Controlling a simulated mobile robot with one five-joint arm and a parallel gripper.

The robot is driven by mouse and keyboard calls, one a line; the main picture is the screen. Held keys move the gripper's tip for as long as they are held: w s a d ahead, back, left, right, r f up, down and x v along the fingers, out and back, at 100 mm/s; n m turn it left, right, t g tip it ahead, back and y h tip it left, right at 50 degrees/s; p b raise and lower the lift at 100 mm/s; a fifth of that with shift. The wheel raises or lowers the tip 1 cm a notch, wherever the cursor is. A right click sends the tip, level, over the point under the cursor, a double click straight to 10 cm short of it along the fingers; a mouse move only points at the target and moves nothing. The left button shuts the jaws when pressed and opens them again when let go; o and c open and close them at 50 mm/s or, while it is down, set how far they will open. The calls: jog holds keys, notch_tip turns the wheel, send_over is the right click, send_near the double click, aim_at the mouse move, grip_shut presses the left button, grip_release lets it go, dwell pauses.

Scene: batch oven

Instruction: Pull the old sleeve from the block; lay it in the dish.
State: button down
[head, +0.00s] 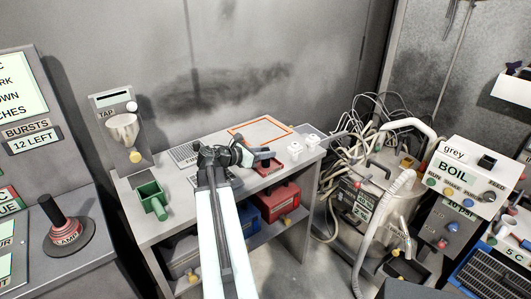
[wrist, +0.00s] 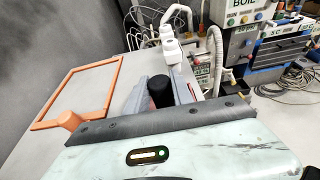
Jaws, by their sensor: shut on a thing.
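My gripper (head: 264,158) is over the right part of the grey bench, by a low red block (head: 288,168). In the wrist view, its grey fingers are closed around a dark, round-topped piece (wrist: 160,88), which looks like the sleeve. A little red shows at its lower edge. Whether it is still seated on the block or clear of it I cannot tell, because my gripper hides its lower end.
An orange rectangular outline (head: 234,131) lies on the bench behind my gripper. Small white cylinders (head: 293,148) stand at the right end. A grey panel with a funnel (head: 124,128) rises at the back left. Cables and a metal tank (head: 400,205) are right of the bench.

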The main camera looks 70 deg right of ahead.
jog(key=shift+f, duration=0.1)
jog(key=c, duration=1)
grip_release()
jog(key=shift+c, duration=0.2)
jog(key=shift+w+a, duration=0.1)
jog(key=p+v, duration=0.2)
jog(key=v, duration=0.4)
jog(key=shift+w+a+r, duration=0.2)
jog(key=shift+a+r, duration=0.05)
jog(key=shift+a, duration=0.05)
jog(key=shift+w+a, duration=0.25)
jog(key=shift+a, duration=0.15)
